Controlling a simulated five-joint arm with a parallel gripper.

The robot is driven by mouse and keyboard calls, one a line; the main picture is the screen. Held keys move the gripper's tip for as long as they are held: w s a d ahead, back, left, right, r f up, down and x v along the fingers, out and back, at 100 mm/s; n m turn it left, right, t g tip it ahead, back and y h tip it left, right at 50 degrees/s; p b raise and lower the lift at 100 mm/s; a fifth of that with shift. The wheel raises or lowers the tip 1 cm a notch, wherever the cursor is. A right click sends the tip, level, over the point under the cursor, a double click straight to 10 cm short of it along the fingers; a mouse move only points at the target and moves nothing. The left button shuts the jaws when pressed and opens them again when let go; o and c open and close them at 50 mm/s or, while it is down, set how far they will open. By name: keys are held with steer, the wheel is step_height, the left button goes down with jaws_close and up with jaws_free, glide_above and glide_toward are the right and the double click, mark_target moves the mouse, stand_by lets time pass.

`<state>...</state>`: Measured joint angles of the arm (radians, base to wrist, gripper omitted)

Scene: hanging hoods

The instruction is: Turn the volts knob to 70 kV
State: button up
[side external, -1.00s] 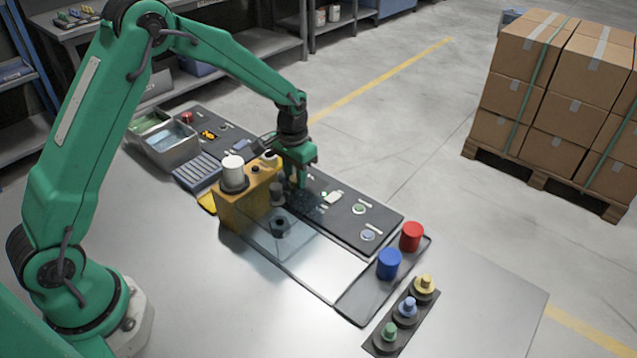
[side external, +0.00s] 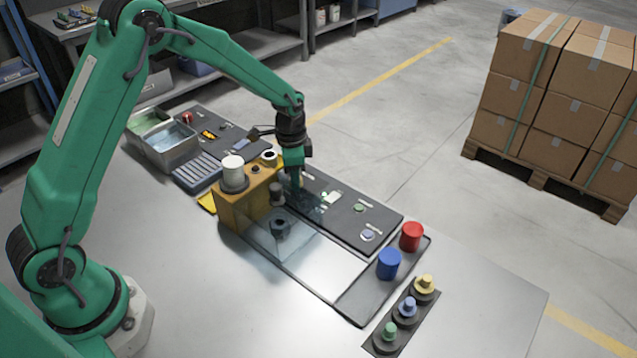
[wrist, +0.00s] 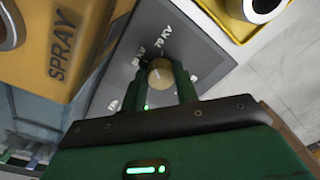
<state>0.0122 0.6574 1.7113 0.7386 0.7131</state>
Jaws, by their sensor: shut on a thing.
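The volts knob (wrist: 159,73) is a small round tan knob on a dark grey panel (wrist: 185,45) in the wrist view. White labels surround it; one reads 70 KV, beyond the knob, and another KV label is to its left. A faint light mark shows on the knob's top, but I cannot tell exactly where it points. My gripper (wrist: 161,83) has its two green fingers on either side of the knob, shut on it. In the side view my gripper (side external: 297,178) points down at the panel, hiding the knob.
An orange spray box (side external: 236,208) stands close to the left of my gripper, with a white cup on top. A clear bin is in front of it. Red (side external: 411,237) and blue (side external: 388,264) cups stand on a tray at right.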

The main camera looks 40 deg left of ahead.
steer(key=shift+d+r, duration=0.1)
steer(key=shift+d, duration=0.1)
steer(key=o, duration=1)
steer(key=shift+a, duration=0.1)
steer(key=shift+s+r, duration=0.15)
steer(key=shift+r, duration=3.75)
